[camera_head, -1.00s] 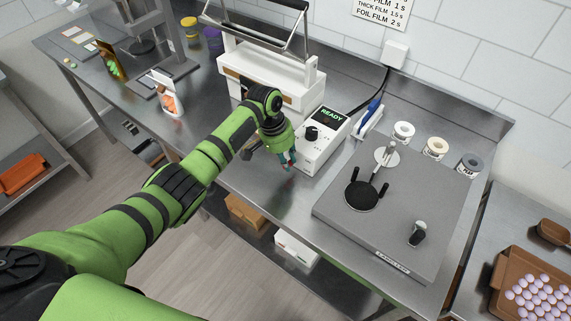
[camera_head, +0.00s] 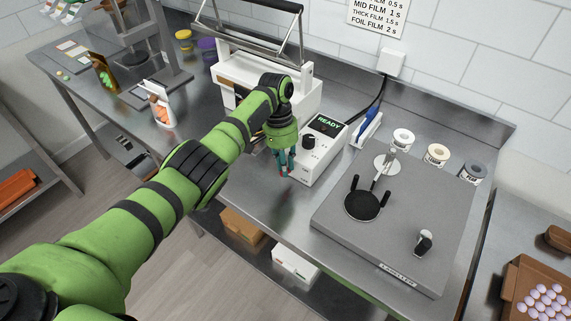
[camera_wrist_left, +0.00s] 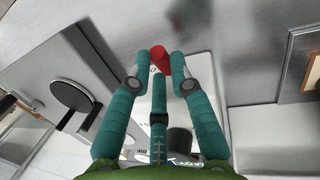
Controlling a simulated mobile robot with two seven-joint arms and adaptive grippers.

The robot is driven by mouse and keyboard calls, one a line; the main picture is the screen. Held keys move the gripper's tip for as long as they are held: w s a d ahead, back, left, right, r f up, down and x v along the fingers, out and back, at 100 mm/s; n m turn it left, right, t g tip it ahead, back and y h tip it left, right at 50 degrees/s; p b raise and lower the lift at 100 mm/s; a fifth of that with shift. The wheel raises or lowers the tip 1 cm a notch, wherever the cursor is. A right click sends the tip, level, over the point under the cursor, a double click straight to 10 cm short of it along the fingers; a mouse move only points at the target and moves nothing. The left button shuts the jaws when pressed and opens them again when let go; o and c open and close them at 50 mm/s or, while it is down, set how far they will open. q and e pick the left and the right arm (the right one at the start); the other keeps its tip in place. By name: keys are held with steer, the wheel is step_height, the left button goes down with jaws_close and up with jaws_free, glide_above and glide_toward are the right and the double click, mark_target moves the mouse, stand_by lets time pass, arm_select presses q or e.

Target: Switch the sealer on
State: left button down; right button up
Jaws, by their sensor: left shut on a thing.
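The sealer is a white machine (camera_head: 300,100) with a raised metal frame, at the back of the steel table. Its white control box (camera_head: 318,160) stands in front, with a dark knob and a lit display (camera_head: 328,123) reading READY. My left gripper (camera_head: 285,171) is low at the box's front left side. In the left wrist view, my left gripper (camera_wrist_left: 160,60) is shut on a red piece (camera_wrist_left: 160,57), which looks like a switch. How the piece joins the box is hidden by the fingers. My right gripper is out of view.
Right of the box is a grey plate (camera_head: 400,228) with a black round pad (camera_head: 364,205). The table front beside the gripper is clear.

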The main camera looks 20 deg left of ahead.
arm_select(q)
steer(key=shift+s+a+f, duration=0.25)
steer(key=shift+s+f, duration=0.05)
steer(key=c, duration=1.3)
jaws_free()
steer(key=shift+o, duration=0.5)
steer(key=shift+a+r, duration=0.1)
steer(key=shift+w+r, duration=0.1)
